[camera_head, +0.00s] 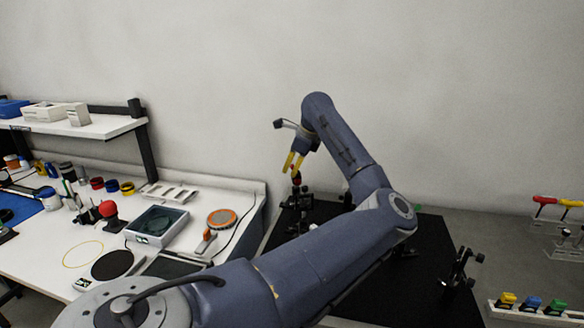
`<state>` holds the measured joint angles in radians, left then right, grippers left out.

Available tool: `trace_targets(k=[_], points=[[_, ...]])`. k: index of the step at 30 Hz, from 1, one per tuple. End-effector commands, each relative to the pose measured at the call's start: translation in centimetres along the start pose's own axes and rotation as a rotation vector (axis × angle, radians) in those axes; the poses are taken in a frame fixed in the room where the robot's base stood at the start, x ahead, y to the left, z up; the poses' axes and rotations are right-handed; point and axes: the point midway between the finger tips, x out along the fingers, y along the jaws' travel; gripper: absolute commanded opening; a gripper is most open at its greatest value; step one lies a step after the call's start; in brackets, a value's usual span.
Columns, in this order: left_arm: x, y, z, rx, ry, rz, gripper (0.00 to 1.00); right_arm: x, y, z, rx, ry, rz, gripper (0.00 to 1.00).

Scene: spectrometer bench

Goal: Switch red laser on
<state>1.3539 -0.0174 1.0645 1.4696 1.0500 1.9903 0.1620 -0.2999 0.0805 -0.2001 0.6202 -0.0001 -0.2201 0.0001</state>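My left gripper (292,169) points down over the far left part of the black optical board (345,300). Its two yellow fingertips show side by side with a narrow gap, and I cannot tell how far open they are. Just below the tips a small red part (296,179) sits on top of a black post mount (296,202). It may be the red laser, but it is too small to make out a switch. I cannot tell whether the fingertips touch it. My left arm hides much of the board. My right gripper is not in view.
Another black mount (458,270) stands at the board's right. A rack with yellow, blue and green items (530,306) is at lower right, with red- and yellow-handled tools (558,202) above. A cluttered white bench (180,273) with a shelf (90,127) is at left.

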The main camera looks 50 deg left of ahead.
Motion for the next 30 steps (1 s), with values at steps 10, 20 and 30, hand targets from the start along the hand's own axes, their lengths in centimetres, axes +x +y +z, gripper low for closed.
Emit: trace_targets(k=[10,20,30], points=[[-0.02,0.00,0.04,0.000,-0.001,0.000,0.00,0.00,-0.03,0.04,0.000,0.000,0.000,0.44],[-0.08,-0.01,0.19,-0.001,-0.005,0.000,0.00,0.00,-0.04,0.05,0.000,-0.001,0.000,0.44],[-0.22,-0.12,0.21,0.011,-0.039,0.010,0.00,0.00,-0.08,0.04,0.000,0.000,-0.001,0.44]])
